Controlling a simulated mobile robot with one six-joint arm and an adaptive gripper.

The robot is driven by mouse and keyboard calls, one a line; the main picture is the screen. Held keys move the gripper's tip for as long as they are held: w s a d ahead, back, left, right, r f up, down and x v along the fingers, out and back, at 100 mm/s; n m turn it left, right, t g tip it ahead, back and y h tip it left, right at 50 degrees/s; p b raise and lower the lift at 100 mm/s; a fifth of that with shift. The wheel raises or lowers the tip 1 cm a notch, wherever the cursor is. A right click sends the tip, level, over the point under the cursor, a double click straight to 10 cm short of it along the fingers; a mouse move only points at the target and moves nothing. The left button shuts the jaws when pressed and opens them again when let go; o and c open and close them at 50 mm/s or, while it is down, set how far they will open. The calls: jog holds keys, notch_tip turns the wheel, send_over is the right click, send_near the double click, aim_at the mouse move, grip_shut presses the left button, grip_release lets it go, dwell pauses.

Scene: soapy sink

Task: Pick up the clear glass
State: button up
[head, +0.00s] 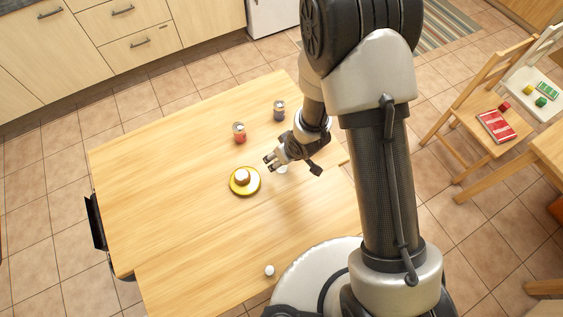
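My gripper (268,162) is over the middle of the wooden table, pointing left, with its two fingertips apart and nothing visible between them. A small pale object (283,169) shows just below the gripper, partly hidden by it. It may be the clear glass, but it is too small and covered to tell. I make out no other clear glass on the table. My arm hides part of the table's right side.
A yellow plate (236,188) with a round brown-and-white item (242,176) stands left of my gripper. A red jar (239,133) and a dark jar (279,111) stand behind. A small white object (269,270) lies near the front. The table's left side is clear.

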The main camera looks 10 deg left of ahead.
jog(key=x, duration=0.4)
jog(key=b+x, duration=0.1)
jog(key=x, duration=0.1)
jog(key=shift+w+f, duration=0.2)
jog(key=shift+w, duration=0.15)
jog(key=shift+c, duration=0.5)
jog(key=c, duration=1.2)
